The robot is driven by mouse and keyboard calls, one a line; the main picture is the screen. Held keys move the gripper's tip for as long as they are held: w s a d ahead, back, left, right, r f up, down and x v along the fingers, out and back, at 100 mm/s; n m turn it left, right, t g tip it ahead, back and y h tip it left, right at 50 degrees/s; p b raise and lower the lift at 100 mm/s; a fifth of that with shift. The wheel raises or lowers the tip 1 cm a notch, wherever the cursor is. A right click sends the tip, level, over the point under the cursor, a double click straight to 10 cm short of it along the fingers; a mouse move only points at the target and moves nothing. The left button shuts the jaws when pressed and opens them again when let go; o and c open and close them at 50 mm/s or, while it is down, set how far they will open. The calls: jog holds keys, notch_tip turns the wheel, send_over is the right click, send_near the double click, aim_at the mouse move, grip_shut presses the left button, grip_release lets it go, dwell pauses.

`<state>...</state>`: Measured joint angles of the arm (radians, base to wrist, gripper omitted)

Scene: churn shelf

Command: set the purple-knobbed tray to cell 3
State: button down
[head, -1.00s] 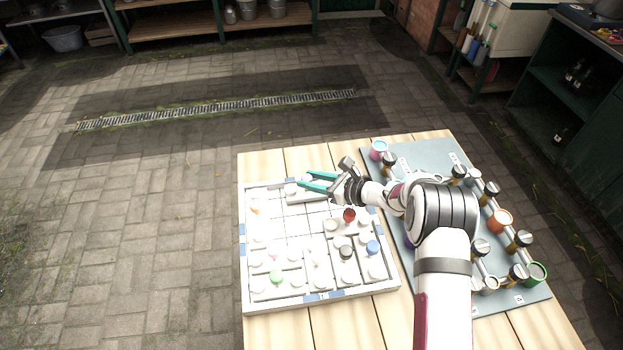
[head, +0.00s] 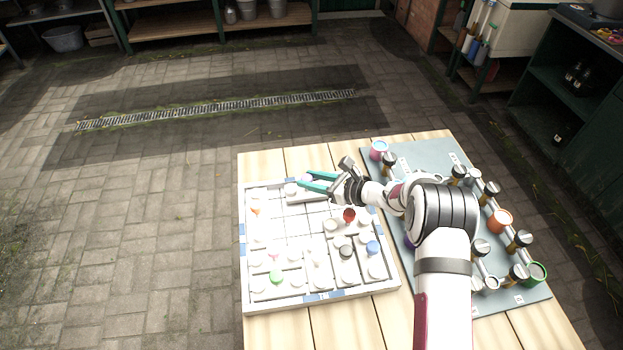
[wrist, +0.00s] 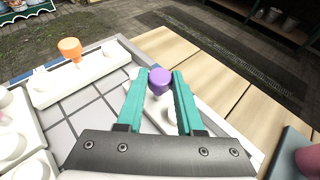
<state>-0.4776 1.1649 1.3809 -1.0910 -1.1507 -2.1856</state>
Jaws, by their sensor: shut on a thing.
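The purple knob (wrist: 160,80) stands between the two teal fingers of my gripper (head: 305,179) in the wrist view, and the fingers are shut on it. Its white tray (wrist: 151,113) is partly hidden by the fingers and the knob. In the head view this tray (head: 308,197) lies at the far side of the white sliding board (head: 322,304), under my gripper, and the purple of its knob is hard to make out. I cannot read any cell number 3.
An orange-knobbed white tray (wrist: 80,78) lies left of my fingers in the wrist view. Several trays with green (head: 275,277), red (head: 349,215) and blue (head: 373,247) knobs fill the near board. Gridded cells at its middle left are bare. A grey panel (head: 430,160) with fittings stands right.

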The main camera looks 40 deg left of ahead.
aim_at(297, 195)
jog(key=shift+s, duration=0.1)
jog(key=shift+s+a, duration=1.4)
jog(key=c, duration=0.5)
grip_release()
jog(key=shift+w, duration=0.1)
jog(key=shift+d, duration=0.1)
jog(key=v, duration=1.5)
jog(key=shift+d, duration=0.3)
jog(key=shift+r, duration=0.1)
